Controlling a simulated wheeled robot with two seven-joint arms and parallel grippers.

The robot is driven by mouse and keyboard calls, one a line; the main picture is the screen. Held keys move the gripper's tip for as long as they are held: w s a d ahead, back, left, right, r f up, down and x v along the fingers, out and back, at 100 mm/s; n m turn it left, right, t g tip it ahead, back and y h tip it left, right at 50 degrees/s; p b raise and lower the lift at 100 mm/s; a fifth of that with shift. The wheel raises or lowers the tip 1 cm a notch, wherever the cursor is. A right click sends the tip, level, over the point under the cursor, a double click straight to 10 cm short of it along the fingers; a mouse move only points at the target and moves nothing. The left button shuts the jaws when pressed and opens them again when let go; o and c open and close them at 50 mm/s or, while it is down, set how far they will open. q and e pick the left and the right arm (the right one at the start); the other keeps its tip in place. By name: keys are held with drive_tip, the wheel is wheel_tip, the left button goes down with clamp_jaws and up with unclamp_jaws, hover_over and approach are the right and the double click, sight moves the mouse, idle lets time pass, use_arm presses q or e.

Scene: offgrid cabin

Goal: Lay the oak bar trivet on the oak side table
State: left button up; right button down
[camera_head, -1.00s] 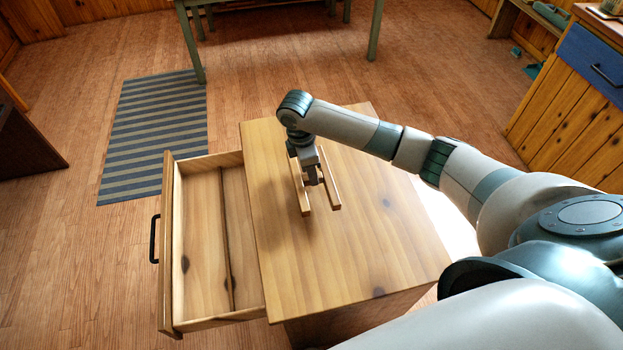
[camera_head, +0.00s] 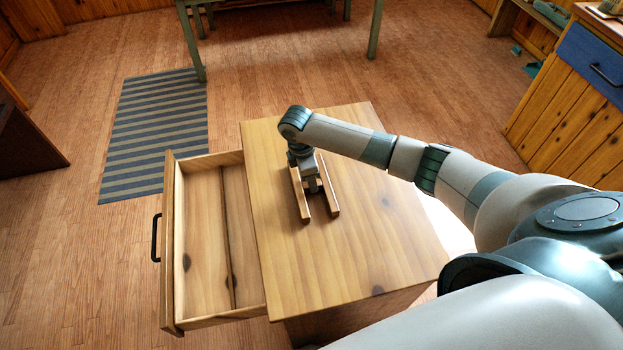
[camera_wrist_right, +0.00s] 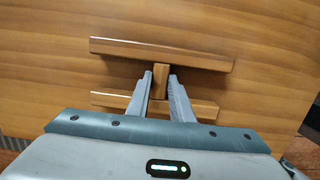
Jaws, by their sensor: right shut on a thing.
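The oak bar trivet (camera_head: 331,198) has two parallel bars joined by a short cross piece. It is at the far left part of the oak side table's top (camera_head: 350,250), at or very close to the surface; I cannot tell if it fully touches. My right gripper (camera_head: 314,186) points down over it. In the right wrist view the trivet (camera_wrist_right: 200,60) lies flat against the table top (camera_wrist_right: 40,70), and the right gripper (camera_wrist_right: 160,78) is shut on its cross piece between the bars. My left gripper is not in view.
The table's drawer (camera_head: 205,240) is pulled out on the left and is empty. A striped rug (camera_head: 155,135) lies on the floor beyond it. The near part of the table top is clear. A cabinet with a blue drawer (camera_head: 590,65) stands at the right.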

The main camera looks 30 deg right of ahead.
sight(306, 185)
drive_tip(key=c, duration=1.6)
unclamp_jaws()
drive_tip(key=shift+f, duration=0.1)
drive_tip(key=shift+o, duration=0.2)
wheel_tip(306, 185, up, 12)
drive_tip(key=a+b, duration=0.1)
drive_tip(key=b, duration=0.1)
drive_tip(key=shift+w+a, duration=0.25)
drive_tip(key=shift+a, duration=0.1)
drive_tip(key=shift+s, duration=0.1)
